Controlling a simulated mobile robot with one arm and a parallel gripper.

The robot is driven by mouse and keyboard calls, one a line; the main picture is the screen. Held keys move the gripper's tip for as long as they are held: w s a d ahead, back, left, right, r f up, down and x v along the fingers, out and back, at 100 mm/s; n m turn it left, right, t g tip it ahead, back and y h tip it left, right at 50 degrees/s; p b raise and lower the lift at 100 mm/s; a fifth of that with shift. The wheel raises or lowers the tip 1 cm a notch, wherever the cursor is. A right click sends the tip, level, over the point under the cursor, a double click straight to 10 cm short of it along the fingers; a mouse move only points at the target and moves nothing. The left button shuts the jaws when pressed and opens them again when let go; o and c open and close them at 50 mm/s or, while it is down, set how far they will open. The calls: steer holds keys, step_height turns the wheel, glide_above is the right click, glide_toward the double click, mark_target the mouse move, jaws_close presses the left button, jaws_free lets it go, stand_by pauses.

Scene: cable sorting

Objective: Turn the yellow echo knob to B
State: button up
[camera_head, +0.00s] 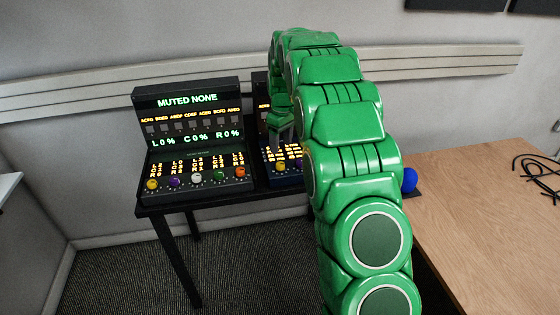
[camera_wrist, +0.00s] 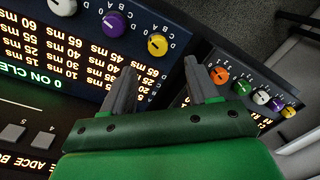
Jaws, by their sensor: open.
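The yellow echo knob (camera_head: 281,166) is at the front left of the blue-edged panel, partly beside my arm. In the wrist view the yellow knob (camera_wrist: 157,45) sits next to letters A to D, under a column of ms values; its pointer setting is too small to tell. My gripper (camera_wrist: 160,67) is open and empty. Its two grey fingers are spread, with the knob showing just beyond and between their tips, apparently not touching. In the head view my gripper (camera_head: 286,135) hangs above the panel, close behind the knob.
On the same panel a purple knob (camera_wrist: 115,24) and a white knob (camera_wrist: 62,5) are beside the yellow one. The left console (camera_head: 195,140) has its own row of knobs, including orange (camera_wrist: 219,76) and another yellow (camera_head: 152,185). A wooden table (camera_head: 470,200) holds black cables (camera_head: 538,172).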

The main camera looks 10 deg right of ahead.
mark_target(280, 163)
steer(key=shift+w+f, duration=0.3)
steer(key=shift+f, duration=0.1)
step_height(280, 163, down, 7)
steer(key=shift+s+a+f, duration=0.1)
steer(key=shift+a+f, duration=0.05)
steer(key=shift+f, duration=0.05)
steer(key=c, duration=1)
steer(key=shift+c, duration=0.2)
